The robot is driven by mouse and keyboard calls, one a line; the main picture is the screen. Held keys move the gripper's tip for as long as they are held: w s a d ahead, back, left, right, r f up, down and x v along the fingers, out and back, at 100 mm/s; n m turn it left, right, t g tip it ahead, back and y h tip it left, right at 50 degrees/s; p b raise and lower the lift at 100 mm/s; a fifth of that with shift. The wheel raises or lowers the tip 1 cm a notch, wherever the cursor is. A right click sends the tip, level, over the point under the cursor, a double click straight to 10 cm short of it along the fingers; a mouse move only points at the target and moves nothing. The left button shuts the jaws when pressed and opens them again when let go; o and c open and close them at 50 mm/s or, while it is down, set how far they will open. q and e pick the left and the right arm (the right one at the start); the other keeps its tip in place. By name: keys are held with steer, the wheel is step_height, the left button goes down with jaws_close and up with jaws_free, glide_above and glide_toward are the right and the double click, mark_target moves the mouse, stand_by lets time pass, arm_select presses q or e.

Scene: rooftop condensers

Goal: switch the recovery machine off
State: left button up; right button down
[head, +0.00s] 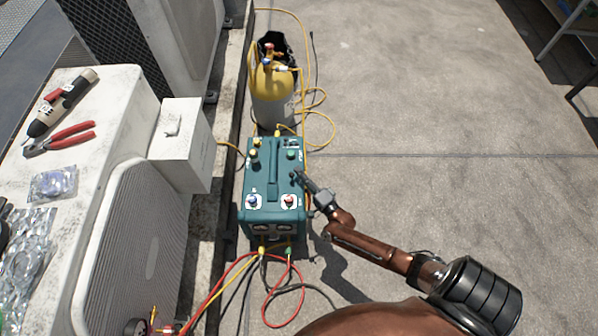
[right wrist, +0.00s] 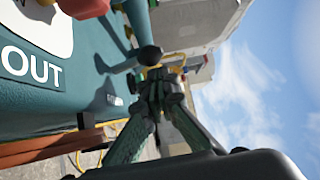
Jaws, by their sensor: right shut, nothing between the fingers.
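My right gripper (head: 297,177) is shut and empty at the machine's right upper edge. In the right wrist view its fingertips (right wrist: 161,80) are close to the lever's end; I cannot tell whether they touch. My left gripper is not in view.
A yellow-topped cylinder (head: 270,85) stands behind the machine. Hoses (head: 290,295) run from its front. Open concrete (head: 430,130) lies to the right.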

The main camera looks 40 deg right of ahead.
steer(key=shift+d+r, duration=0.3)
steer(key=shift+d, duration=0.1)
steer(key=d, duration=0.1)
steer(key=r, duration=0.1)
steer(key=d, duration=0.1)
steer(key=shift+w+d+r, duration=0.25)
steer(key=shift+d+r, duration=0.05)
steer(key=shift+d, duration=0.05)
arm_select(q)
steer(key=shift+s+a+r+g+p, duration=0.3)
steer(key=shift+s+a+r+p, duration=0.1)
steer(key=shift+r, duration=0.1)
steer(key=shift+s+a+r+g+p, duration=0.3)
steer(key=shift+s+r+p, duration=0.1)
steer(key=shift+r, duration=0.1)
arm_select(e)
steer(key=s+f, duration=0.4)
steer(key=s, duration=0.5)
steer(key=shift+f, duration=0.4)
